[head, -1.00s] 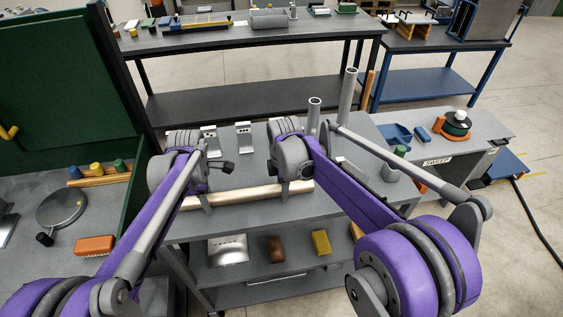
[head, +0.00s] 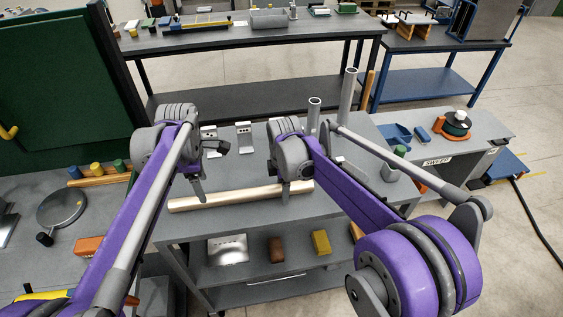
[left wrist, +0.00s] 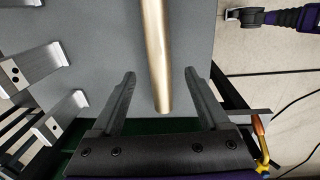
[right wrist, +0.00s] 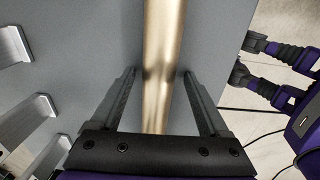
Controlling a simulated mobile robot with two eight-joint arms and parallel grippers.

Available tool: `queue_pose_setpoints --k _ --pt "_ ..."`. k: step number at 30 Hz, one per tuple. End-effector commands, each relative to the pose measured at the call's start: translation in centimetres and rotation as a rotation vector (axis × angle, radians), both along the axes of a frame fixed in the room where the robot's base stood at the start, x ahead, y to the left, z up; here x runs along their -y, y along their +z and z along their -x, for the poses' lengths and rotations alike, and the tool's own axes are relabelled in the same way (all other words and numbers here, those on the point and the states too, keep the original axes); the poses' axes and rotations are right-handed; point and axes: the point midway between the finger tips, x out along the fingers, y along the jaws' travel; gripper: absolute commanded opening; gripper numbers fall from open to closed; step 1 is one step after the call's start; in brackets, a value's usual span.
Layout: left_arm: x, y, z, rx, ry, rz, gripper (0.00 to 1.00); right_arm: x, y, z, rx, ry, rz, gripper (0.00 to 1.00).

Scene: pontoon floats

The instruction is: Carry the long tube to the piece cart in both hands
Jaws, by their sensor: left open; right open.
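The long tube (head: 240,193) is tan and lies along the front of a two-level grey cart (head: 232,174). I cannot tell for certain that this is the piece cart. My left gripper (head: 200,196) is open, just above the tube near its left end. In the left wrist view the open fingers (left wrist: 160,76) are to either side of the tube's end (left wrist: 155,50), apart from it. My right gripper (head: 285,191) is open at the tube's right part. In the right wrist view its fingers (right wrist: 159,74) straddle the tube (right wrist: 163,40) with gaps.
Metal brackets (head: 243,130) and two upright grey tubes (head: 348,98) stand on the cart. Its lower shelf holds a metal plate (head: 228,249), a brown block (head: 276,249) and a yellow block (head: 321,242). A grey bench (head: 480,128) with a blue dustpan stands at right.

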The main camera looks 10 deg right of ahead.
Motion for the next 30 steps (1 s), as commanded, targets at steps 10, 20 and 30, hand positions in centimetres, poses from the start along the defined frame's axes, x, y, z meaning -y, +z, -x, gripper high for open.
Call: queue_pose_setpoints --k 10,20,30 --pt "0.0 4.6 0.3 0.0 0.0 0.0 0.79 0.0 0.1 0.0 0.0 0.0 0.0 0.79" --pt "0.0 4.8 0.3 0.0 0.0 0.0 0.79 0.0 5.1 0.4 0.0 0.0 0.0 0.79" --pt "0.0 4.8 0.3 0.0 0.0 0.0 0.79 0.0 11.0 0.7 0.0 0.0 0.0 0.79"
